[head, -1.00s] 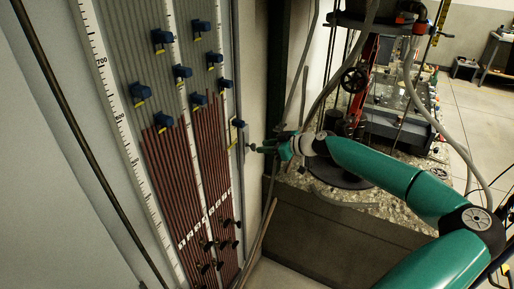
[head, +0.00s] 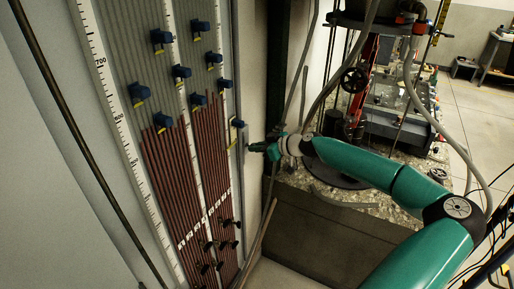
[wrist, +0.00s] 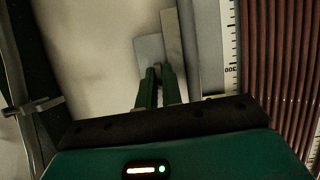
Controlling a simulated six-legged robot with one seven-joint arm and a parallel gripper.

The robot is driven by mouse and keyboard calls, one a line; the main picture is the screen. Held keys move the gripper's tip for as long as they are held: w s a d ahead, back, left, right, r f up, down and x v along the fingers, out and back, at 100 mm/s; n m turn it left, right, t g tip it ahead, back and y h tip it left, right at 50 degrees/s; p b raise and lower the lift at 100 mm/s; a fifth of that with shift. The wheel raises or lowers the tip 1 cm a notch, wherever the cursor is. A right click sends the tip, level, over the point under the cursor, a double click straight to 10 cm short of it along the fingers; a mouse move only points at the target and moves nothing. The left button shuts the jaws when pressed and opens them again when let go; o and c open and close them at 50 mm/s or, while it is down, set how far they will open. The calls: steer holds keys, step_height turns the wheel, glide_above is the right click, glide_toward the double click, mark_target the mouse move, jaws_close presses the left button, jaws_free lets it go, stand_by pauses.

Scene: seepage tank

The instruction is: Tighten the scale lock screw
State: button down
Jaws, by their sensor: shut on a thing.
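The scale lock screw (head: 247,147) is a small grey knob at the right edge of the manometer board (head: 229,60), below a blue slider (head: 238,123). My gripper (head: 252,147) reaches it from the right, and its fingertips are shut on it. In the wrist view my two green fingers (wrist: 158,70) stand close together in front of a grey plate (wrist: 149,48) and a beige strip. The screw is mostly hidden by the fingers, so its turn cannot be read.
The board carries red-filled tubes (head: 172,175), white scales (head: 95,60), several blue sliders and black knobs (head: 228,223). A stone-topped bench (head: 380,205) with a hose and a red-framed apparatus stands right, under my arm.

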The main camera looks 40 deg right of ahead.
steer(key=shift+m, duration=0.3)
steer(key=shift+w+d+f+m+t+y, duration=0.15)
steer(key=shift+m+y, duration=1.2)
steer(key=shift+m, duration=1)
steer(key=shift+s+d+f+m+t+y, duration=0.1)
steer(key=shift+m+t+y, duration=0.1)
steer(key=shift+m+y, duration=1.65)
steer(key=shift+w+d+f+m+t+y, duration=0.15)
steer(key=shift+m+y, duration=0.65)
steer(key=shift+m, duration=2.1)
steer(key=shift+s, duration=0.1)
steer(key=shift+a, duration=0.1)
steer(key=c, duration=1.6)
jaws_free()
steer(key=shift+o, duration=0.2)
